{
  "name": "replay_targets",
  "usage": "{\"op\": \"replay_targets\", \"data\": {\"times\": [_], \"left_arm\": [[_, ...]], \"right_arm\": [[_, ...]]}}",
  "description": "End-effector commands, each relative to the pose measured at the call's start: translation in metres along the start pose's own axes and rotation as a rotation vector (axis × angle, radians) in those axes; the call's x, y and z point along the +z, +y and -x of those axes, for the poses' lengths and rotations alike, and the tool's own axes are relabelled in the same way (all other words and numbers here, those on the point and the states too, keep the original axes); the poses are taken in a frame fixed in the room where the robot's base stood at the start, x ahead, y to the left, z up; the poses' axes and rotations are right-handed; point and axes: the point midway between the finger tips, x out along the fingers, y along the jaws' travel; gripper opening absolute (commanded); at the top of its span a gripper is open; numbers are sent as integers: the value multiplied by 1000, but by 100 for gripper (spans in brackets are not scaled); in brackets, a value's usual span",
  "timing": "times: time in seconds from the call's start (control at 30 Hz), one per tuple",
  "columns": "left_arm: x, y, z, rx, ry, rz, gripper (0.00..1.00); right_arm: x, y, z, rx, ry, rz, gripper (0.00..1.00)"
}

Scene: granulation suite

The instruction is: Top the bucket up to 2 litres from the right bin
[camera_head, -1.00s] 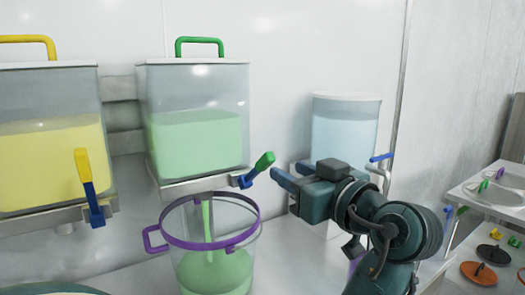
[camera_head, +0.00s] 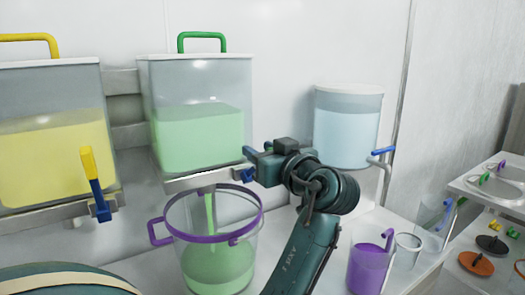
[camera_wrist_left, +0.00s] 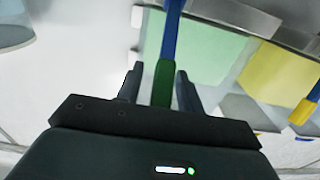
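The right bin (camera_head: 198,135), with a green handle on its lid, holds green material to about half its height. A thin green stream (camera_head: 210,212) falls from its outlet into the clear bucket (camera_head: 218,262) below. The bucket has a purple rim and side handle and holds green material in its lower part. My left gripper (camera_head: 253,162) is at the bin's valve. In the left wrist view the green-tipped lever (camera_wrist_left: 163,85) lies between its two fingers, with gaps on both sides. The lever tip is hidden in the head view. My right gripper is not in view.
A yellow bin (camera_head: 50,150) with a yellow-tipped valve lever hangs to the left. A round pale-blue container (camera_head: 346,130) with a blue tap stands to the right. A purple jug (camera_head: 369,268) and a clear beaker (camera_head: 407,252) stand at the bench's right.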

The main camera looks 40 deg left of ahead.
Motion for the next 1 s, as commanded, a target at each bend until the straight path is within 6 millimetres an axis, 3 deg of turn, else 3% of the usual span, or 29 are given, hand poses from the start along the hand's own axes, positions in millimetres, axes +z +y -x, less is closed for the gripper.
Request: {"op": "replay_targets", "data": {"times": [0.43,1.0], "left_arm": [[0,0,0,0,0,0,0],[-4,8,-2,-1,-25,0,0]], "right_arm": [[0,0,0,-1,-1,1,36],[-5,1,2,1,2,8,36]]}}
